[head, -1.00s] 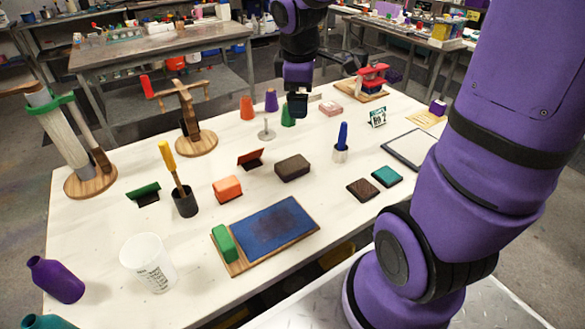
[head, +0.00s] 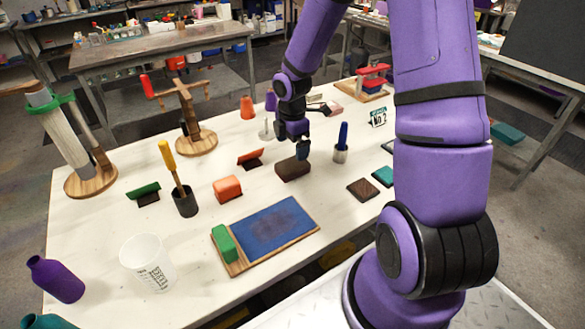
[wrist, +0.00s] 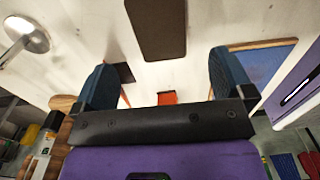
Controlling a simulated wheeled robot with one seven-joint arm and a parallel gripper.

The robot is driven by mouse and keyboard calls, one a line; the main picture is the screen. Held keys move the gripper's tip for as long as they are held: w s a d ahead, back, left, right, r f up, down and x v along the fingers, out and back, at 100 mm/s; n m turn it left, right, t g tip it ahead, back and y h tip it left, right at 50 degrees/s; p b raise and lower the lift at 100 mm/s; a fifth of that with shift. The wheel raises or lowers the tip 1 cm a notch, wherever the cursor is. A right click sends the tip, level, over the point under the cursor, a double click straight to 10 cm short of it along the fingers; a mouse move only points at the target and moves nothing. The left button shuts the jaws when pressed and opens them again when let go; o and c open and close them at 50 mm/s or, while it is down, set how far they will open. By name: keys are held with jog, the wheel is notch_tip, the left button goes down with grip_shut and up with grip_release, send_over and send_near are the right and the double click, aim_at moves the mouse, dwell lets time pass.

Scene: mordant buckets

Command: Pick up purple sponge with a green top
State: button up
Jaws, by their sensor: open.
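I cannot make out a sponge that is clearly purple with a green top. A dark brown block (head: 292,169) lies on the white table, close below my gripper (head: 293,143) in the head view. In the wrist view the brown block (wrist: 158,28) lies ahead, in line with the gap between the fingers of my gripper (wrist: 163,80). The fingers are apart with nothing between them. A green block (head: 223,243) sits on the left end of a blue-topped board (head: 272,226). An orange block (head: 228,188) lies left of the brown one.
A blue-handled tool stands in a grey holder (head: 340,154) right of the brown block. A yellow-handled brush stands in a dark cup (head: 185,203). Brown (head: 362,189) and teal (head: 382,176) flat pieces lie at the right. A wooden stand (head: 197,143) is at the back left.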

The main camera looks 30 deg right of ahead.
aim_at(291, 164)
jog(key=shift+a+f, duration=0.15)
jog(key=shift+f, duration=3.8)
jog(key=c, duration=1.1)
jog(key=shift+o, duration=0.2)
jog(key=shift+r, duration=0.1)
